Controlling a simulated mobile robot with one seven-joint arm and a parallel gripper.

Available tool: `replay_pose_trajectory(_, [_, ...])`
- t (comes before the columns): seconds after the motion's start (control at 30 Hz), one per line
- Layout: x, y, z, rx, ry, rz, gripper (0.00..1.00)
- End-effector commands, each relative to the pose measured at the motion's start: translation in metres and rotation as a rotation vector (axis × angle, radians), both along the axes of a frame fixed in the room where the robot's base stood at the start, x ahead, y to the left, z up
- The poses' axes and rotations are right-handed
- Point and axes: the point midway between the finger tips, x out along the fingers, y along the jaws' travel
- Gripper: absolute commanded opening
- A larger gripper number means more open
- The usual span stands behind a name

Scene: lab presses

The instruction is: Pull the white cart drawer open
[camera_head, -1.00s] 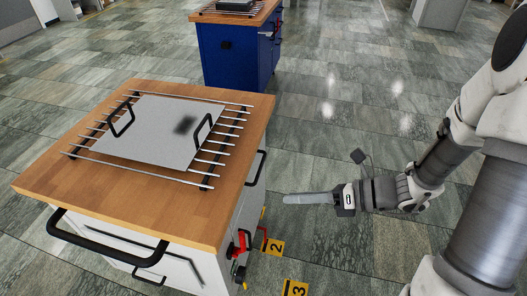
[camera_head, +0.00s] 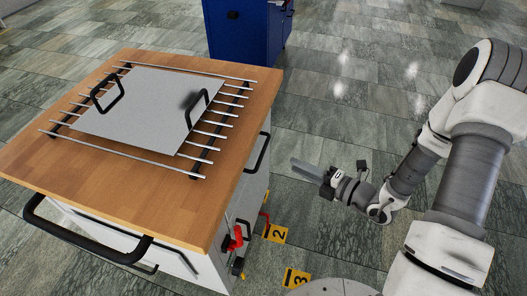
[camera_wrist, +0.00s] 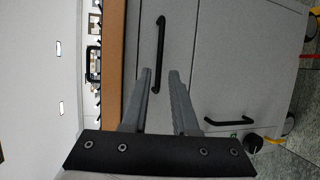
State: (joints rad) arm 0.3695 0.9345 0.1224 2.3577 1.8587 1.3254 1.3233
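The white cart (camera_head: 193,253) has a wooden top and stands at the left in the head view. Its drawer (camera_wrist: 180,25) is the narrow white panel below the wooden edge in the wrist view and looks shut. The drawer's black bar handle (camera_wrist: 161,40) also shows on the cart's right side in the head view (camera_head: 265,154). My gripper (camera_head: 307,171) is to the right of that side, apart from it. In the wrist view my gripper (camera_wrist: 160,76) is open and empty, its fingertips on either side of the handle's lower end in the picture. Contact is not visible.
A second black handle (camera_wrist: 230,121) is on the larger panel beside the drawer. A rack with a grey plate (camera_head: 140,105) lies on the cart top. A red lever (camera_head: 236,238) is low at the corner. A blue cart (camera_head: 242,35) stands behind.

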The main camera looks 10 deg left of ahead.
Motion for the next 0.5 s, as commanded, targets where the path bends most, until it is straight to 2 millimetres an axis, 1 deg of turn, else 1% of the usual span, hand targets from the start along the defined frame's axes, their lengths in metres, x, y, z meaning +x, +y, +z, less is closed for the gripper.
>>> replay_pose_trajectory(0.03, [0.005,0.012,-0.005,0.000,-0.001,0.006,0.27])
replay_pose_trajectory(0.2, [0.024,0.044,-0.012,-0.001,-0.003,0.007,0.27])
replay_pose_trajectory(0.4, [0.045,0.078,-0.020,-0.002,-0.004,0.006,0.27])
replay_pose_trajectory(0.5, [0.054,0.092,-0.022,0.000,-0.004,0.005,0.27])
